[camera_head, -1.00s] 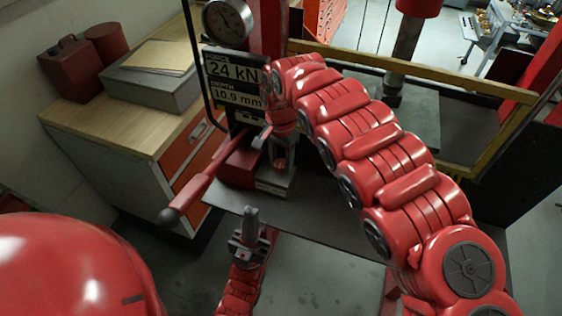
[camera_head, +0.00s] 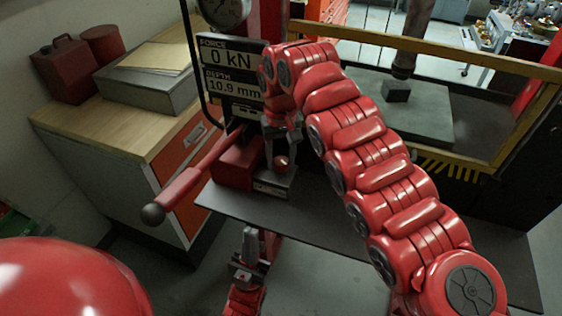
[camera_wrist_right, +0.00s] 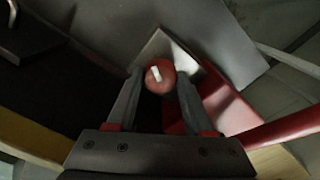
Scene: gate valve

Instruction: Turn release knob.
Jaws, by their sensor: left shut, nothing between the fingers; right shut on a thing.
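The release knob (camera_wrist_right: 160,76) is small, round and red with a white mark, and sits between the fingers of my right gripper (camera_wrist_right: 158,88) in the right wrist view. In the head view the knob (camera_head: 282,162) shows low on the grey block of the pump, and my right gripper (camera_head: 283,145) reaches down to it from above, shut on it. My left gripper (camera_head: 247,250) is shut and empty, below the pump in front of the shelf edge. The display (camera_head: 232,80) reads 0 kN and 10.9 mm.
The pump's red lever (camera_head: 185,183) sticks out to the lower left. A wooden-topped cabinet (camera_head: 110,118) stands at left. At right the press ram (camera_head: 415,35) hangs above a dark cube (camera_head: 396,91) on a plate (camera_head: 430,118). A yellow rail (camera_head: 440,50) crosses behind my right arm.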

